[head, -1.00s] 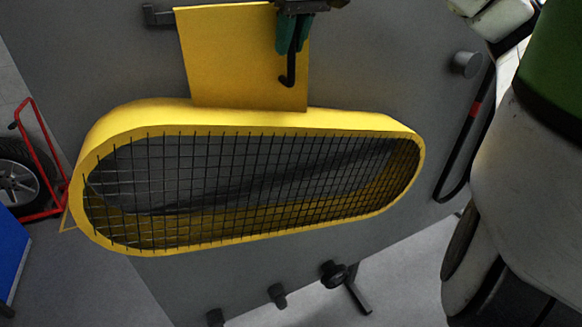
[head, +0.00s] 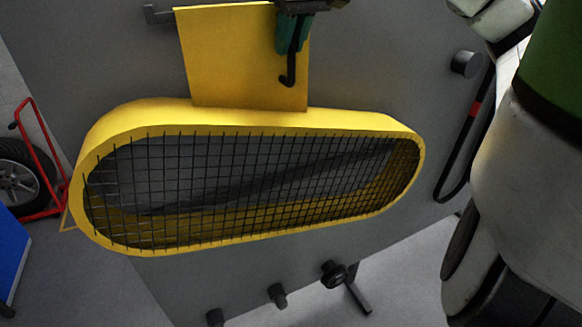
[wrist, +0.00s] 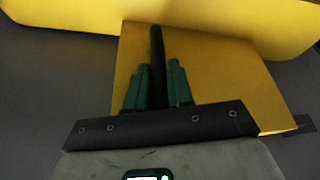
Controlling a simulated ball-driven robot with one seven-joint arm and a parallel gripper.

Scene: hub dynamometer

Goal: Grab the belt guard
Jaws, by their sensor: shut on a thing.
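The belt guard (head: 250,119) is a long yellow rounded frame with black wire mesh, and a flat yellow plate rises from its top edge. It hangs tilted slightly in front of a dark grey panel. My gripper (head: 291,46) is at the upper right of the plate, with green fingers shut on a black bar (head: 290,74) that lies over the plate and hooks at its lower end. In the wrist view my gripper (wrist: 156,88) has the bar between its fingers, with the guard's yellow plate (wrist: 217,70) behind. How the bar joins the plate is hidden.
The grey panel (head: 400,90) fills the background, with a dark bracket (head: 160,15) at upper left and a round peg (head: 466,64) at right. Dark knobs (head: 334,274) sit below the guard. A red hand truck (head: 37,150), a tyre and a blue box (head: 12,255) stand at left.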

